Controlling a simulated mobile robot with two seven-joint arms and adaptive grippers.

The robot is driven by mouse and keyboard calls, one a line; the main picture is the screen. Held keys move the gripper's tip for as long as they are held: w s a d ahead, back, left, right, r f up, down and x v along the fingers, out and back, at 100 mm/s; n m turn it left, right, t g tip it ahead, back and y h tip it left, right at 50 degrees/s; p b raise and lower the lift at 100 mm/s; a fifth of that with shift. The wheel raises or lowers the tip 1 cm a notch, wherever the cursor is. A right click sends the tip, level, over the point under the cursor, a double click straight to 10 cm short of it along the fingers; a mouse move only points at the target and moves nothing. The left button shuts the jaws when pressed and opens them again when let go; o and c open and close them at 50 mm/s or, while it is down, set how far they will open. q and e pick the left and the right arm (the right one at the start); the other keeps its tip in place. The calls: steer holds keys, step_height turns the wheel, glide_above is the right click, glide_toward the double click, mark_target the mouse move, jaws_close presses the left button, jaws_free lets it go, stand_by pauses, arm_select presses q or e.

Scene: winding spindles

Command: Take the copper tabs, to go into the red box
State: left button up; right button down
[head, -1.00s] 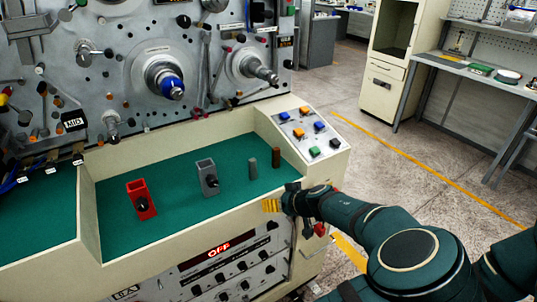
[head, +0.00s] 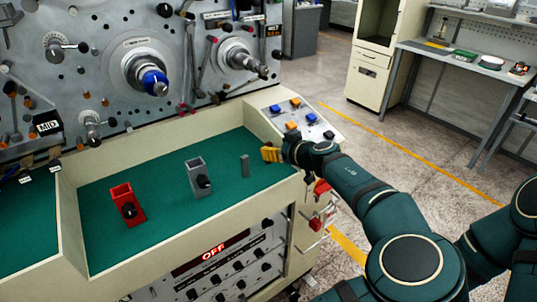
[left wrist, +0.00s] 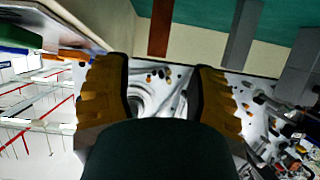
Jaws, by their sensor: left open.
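The copper-brown tab (left wrist: 159,28) shows in the left wrist view, upright on the green surface, which appears upside down there. In the head view it is hidden behind my left gripper (head: 270,154). The wrist view shows this gripper (left wrist: 163,95) open and empty, its yellow fingers apart, with the tab ahead of the gap. I cannot tell whether they touch. The red box (head: 122,195) stands on the green surface at the left in the head view, with a black knob on its front. My right gripper is not in view.
A grey tab (head: 244,165) and a grey box (head: 196,174) stand between the red box and my gripper. A button panel (head: 292,114) is right behind the gripper. The cream console rim (head: 190,236) edges the green surface. The winding machine (head: 125,65) rises behind.

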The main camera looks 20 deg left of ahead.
mark_target(270, 145)
arm_select(q)
steer(key=shift+w+b+x, duration=0.2)
steer(key=shift+b+x, duration=0.15)
steer(key=shift+x, duration=2.35)
steer(key=shift+d, duration=0.2)
jaws_close()
